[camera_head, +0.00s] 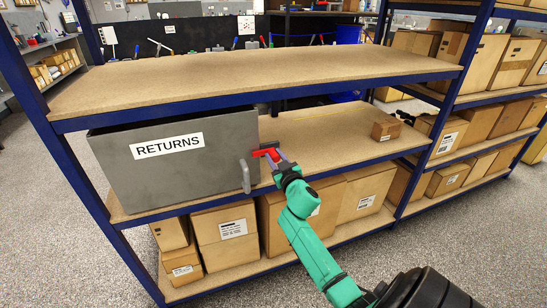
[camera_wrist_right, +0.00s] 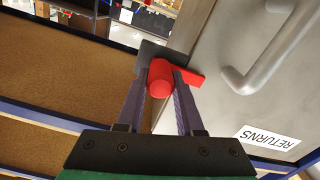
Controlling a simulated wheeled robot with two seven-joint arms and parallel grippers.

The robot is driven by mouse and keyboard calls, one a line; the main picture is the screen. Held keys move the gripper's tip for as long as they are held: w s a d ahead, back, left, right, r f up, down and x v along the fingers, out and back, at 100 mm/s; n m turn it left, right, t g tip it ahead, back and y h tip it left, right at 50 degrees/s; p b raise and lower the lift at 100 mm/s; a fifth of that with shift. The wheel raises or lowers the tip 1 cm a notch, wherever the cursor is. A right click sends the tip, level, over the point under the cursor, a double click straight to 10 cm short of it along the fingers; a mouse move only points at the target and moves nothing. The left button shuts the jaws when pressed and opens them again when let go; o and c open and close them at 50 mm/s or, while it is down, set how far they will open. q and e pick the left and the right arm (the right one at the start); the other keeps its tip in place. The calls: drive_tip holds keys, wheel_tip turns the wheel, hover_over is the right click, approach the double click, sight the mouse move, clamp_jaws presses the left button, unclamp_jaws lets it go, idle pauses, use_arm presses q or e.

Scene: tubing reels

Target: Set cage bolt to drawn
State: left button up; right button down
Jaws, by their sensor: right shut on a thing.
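The grey cage (camera_head: 225,140) with a RETURNS label stands on the middle shelf. Its face and metal handle (camera_wrist_right: 262,75) also show in the right wrist view. The red bolt (camera_head: 265,152) is at the cage's right edge, and its round knob (camera_wrist_right: 160,80) and flat red arm show in the wrist view. My right gripper (camera_head: 273,156) is shut on the red bolt, with one finger on each side of the knob. The dark mount behind the bolt is partly hidden. My left gripper is not in view.
The middle shelf (camera_head: 335,130) is clear to the right of the cage, except for a small carton (camera_head: 386,129) further right. The upper shelf board (camera_head: 260,70) runs above the cage. Cardboard boxes (camera_head: 225,222) fill the lower shelf. Blue posts frame the shelving.

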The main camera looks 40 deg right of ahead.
drive_tip(key=d, duration=0.2)
drive_tip(key=s+d, duration=0.1)
drive_tip(key=d, duration=0.1)
drive_tip(key=shift+s+p, duration=0.2)
drive_tip(key=shift+p, duration=0.15)
drive_tip(key=c, duration=0.8)
unclamp_jaws()
drive_tip(key=shift+c, duration=0.2)
drive_tip(key=o, duration=0.3)
drive_tip(key=shift+d, duration=0.2)
drive_tip(key=v, duration=1.4)
drive_tip(key=shift+s+a, duration=0.2)
drive_tip(key=shift+s, duration=0.15)
